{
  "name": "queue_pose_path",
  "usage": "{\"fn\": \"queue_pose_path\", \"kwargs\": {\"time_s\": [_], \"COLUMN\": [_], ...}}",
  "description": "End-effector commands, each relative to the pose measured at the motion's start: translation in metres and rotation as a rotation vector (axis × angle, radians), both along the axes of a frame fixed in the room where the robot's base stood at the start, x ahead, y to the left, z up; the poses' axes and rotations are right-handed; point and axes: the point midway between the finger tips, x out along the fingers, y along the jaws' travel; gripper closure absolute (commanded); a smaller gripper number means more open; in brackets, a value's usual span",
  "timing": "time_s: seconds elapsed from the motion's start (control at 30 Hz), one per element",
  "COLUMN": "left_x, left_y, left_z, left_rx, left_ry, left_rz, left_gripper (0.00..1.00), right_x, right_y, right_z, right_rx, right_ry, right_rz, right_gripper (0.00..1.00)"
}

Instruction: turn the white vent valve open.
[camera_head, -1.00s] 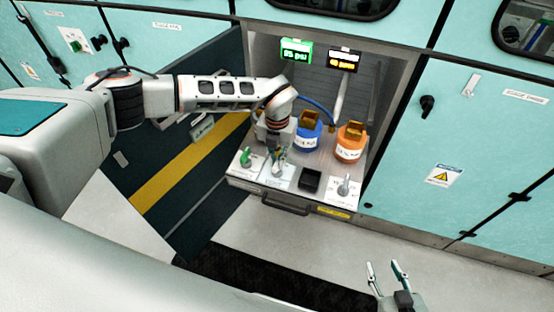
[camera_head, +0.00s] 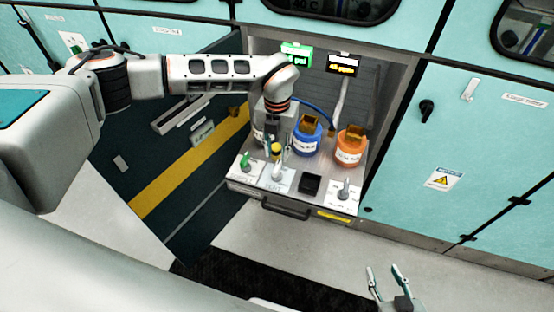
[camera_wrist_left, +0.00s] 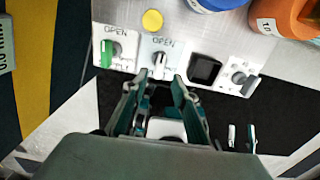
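The white vent valve (camera_head: 277,171) sits on a white plate on the panel's front part, to the right of the green valve (camera_head: 246,162). In the left wrist view the white valve's handle (camera_wrist_left: 160,64) lies roughly upright in the picture, below an "OPEN" label. My left gripper (camera_wrist_left: 154,88) is open there, its two fingers apart and short of the handle, with nothing between them. In the head view its body is over the panel behind the valve, and its fingertips are hard to make out. My right gripper (camera_head: 385,279) is open and empty, low and away from the panel.
A black square switch (camera_head: 310,184) and a grey valve (camera_head: 345,189) are to the right. A yellow button (camera_wrist_left: 152,20) is behind the white valve. Blue (camera_head: 307,137) and orange (camera_head: 350,146) canisters stand behind. An open dark door (camera_head: 165,150) is at the left.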

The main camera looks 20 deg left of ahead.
Motion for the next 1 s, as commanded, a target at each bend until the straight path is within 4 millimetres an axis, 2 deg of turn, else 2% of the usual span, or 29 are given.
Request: {"fn": "queue_pose_path", "kwargs": {"time_s": [0.1, 0.33, 0.9, 1.0], "left_x": [0.001, 0.0, 0.0, -0.005], "left_y": [0.001, 0.0, 0.0, -0.007], "left_z": [0.023, 0.048, 0.051, 0.047], "left_rx": [0.001, 0.001, 0.0, -0.02], "left_ry": [-0.003, -0.002, 0.0, 0.012], "left_rz": [0.0, 0.0, 0.0, -0.01], "left_gripper": [0.72, 0.72, 0.72, 0.72], "right_x": [0.0, 0.0, 0.0, 0.0], "right_y": [0.0, 0.0, 0.001, 0.001], "right_z": [0.0, 0.0, 0.001, 0.001], "right_rx": [0.0, 0.001, 0.002, 0.003], "right_ry": [-0.001, -0.001, -0.001, -0.001], "right_rz": [0.0, 0.0, 0.001, 0.0], "right_gripper": [0.6, 0.6, 0.6, 0.6]}}
